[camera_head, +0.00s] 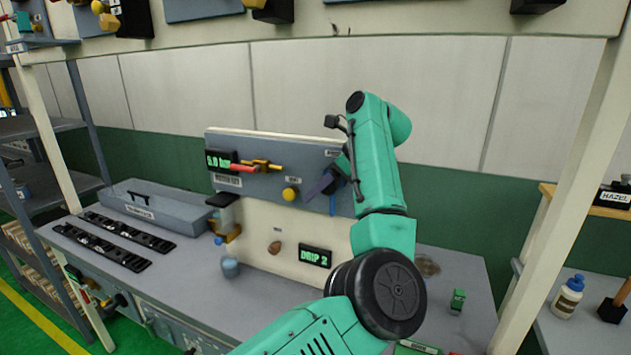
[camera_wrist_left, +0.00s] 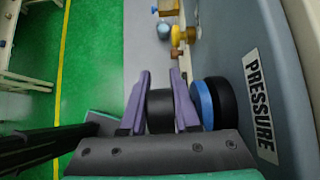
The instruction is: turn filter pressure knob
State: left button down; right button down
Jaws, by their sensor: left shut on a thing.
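The filter pressure knob shows in the left wrist view as a black base disc with a blue ring (camera_wrist_left: 203,103), on the grey panel beside the PRESSURE label (camera_wrist_left: 259,108). My left gripper (camera_wrist_left: 160,80) has purple fingers closed around a black part of it; the right-hand finger lies right beside the blue ring. In the head view, my left gripper (camera_head: 318,187) is at the panel's right part, and my green arm covers much of that area. Only a thin blue sliver shows below the fingers there. The knob's pointer direction is hidden. My right gripper is not in view.
The panel (camera_head: 258,190) also carries a red-handled valve (camera_head: 245,168), a yellow knob (camera_head: 290,193) and a green readout (camera_head: 220,161). Below are a DRIP 2 display (camera_head: 315,256) and a blue cup (camera_head: 230,267). Black rails (camera_head: 112,240) lie on the bench at left.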

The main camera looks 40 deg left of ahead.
pick_arm(q)
jog(key=shift+d+f+h, duration=0.15)
jog(key=shift+f+h, duration=0.25)
jog(key=shift+h, duration=0.2)
jog(key=shift+f, duration=0.15)
jog(key=c, duration=0.9)
grip_release()
jog(key=shift+r, duration=0.2)
